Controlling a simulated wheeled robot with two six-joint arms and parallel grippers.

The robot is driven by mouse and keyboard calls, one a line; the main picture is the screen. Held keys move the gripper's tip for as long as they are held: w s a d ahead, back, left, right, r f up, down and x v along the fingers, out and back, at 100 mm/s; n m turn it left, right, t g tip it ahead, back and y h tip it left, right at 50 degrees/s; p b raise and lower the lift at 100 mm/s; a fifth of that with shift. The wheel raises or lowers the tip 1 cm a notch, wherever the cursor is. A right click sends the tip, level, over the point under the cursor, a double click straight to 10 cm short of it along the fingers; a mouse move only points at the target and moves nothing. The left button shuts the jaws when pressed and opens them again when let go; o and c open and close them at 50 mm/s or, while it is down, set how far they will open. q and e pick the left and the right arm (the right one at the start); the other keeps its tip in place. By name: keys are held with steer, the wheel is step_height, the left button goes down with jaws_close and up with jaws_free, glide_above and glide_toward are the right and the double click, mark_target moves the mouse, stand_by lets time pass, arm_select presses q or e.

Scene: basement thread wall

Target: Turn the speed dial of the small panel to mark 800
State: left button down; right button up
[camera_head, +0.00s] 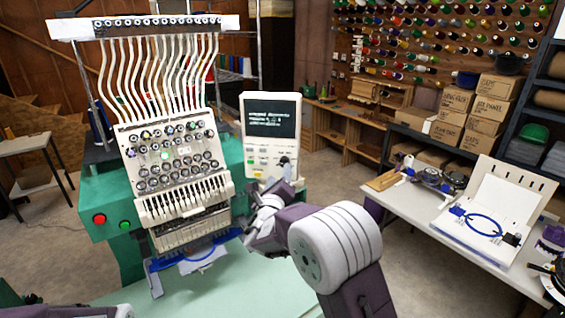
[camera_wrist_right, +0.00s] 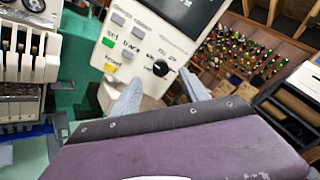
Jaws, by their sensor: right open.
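The small panel (camera_head: 258,153) is a cream control box with a dark screen, on the right side of the embroidery machine. Its black speed dial (camera_wrist_right: 160,68) sits low on the panel's right side, with small print around it. In the wrist view I cannot read the marks or which one the dial points to. My right gripper (camera_wrist_right: 157,93) is open, with its two grey fingers apart below and on either side of the dial; I see no contact. In the head view the right wrist partly hides the panel's lower edge. Only a piece of my left arm shows at the bottom left.
Green, yellow and grey buttons (camera_wrist_right: 118,18) lie left of the dial. The embroidery machine (camera_head: 170,170) stands left, with a pale green table (camera_head: 215,290) in front. A white table (camera_head: 440,220) with hoops is at right. Boxes (camera_head: 485,105) stand behind it.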

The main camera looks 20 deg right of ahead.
mark_target(284, 162)
steer(key=p+x, duration=0.2)
steer(key=x, duration=0.5)
steer(key=shift+w+d, duration=0.15)
steer(key=shift+d, duration=0.15)
